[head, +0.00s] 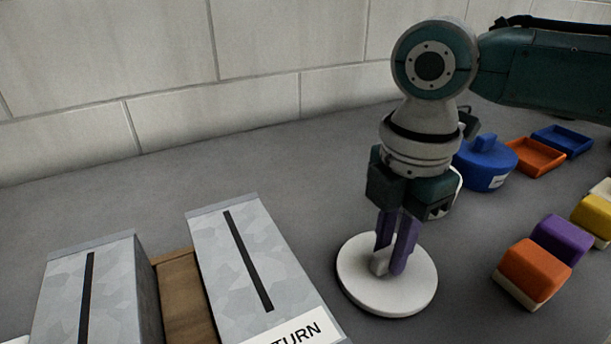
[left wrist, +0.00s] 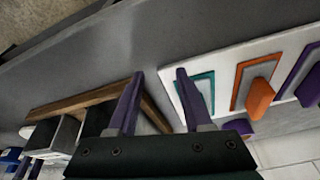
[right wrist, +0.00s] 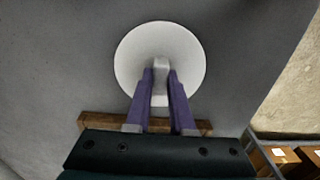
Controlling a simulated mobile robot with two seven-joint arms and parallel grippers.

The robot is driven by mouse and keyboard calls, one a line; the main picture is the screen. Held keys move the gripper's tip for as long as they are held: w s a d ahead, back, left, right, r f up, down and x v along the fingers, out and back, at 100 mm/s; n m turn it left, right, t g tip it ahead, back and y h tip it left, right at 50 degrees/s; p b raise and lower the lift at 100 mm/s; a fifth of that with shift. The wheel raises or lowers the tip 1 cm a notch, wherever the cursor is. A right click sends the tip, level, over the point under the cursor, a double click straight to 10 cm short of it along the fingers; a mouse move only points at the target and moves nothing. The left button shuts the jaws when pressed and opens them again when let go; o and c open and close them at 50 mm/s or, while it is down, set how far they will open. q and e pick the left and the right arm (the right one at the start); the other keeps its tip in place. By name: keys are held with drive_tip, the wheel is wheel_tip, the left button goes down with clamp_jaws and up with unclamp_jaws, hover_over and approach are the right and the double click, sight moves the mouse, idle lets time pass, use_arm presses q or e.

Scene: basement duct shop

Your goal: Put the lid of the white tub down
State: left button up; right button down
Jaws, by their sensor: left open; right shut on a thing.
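The white lid (head: 360,289) is a round flat disc with a small grey knob. My right gripper (head: 392,262) points down and is shut on that knob. The lid looks level and low over the grey worktop; I cannot tell whether it touches it. The right wrist view shows the lid (right wrist: 185,48) and its knob between the purple fingers (right wrist: 160,80).
Two grey slotted boxes (head: 250,250) stand left of the lid with a wooden piece (head: 184,290) between them. A blue lidded tub (head: 484,165), orange tray (head: 537,156) and blue tray (head: 562,140) are behind right. Coloured blocks (head: 534,268) stand at right. The worktop behind the boxes is clear.

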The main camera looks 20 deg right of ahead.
sight(391, 250)
drive_tip(key=shift+f, duration=0.25)
use_arm(q)
drive_tip(key=shift+f, duration=0.1)
use_arm(e)
drive_tip(key=shift+f, duration=0.15)
drive_tip(key=c, duration=0.8)
unclamp_jaws()
drive_tip(key=shift+r, duration=0.35)
use_arm(q)
wheel_tip(391, 250, up, 2)
drive_tip(key=shift+p, duration=1)
use_arm(e)
wheel_tip(391, 250, up, 12)
drive_tip(key=shift+f, duration=0.15)
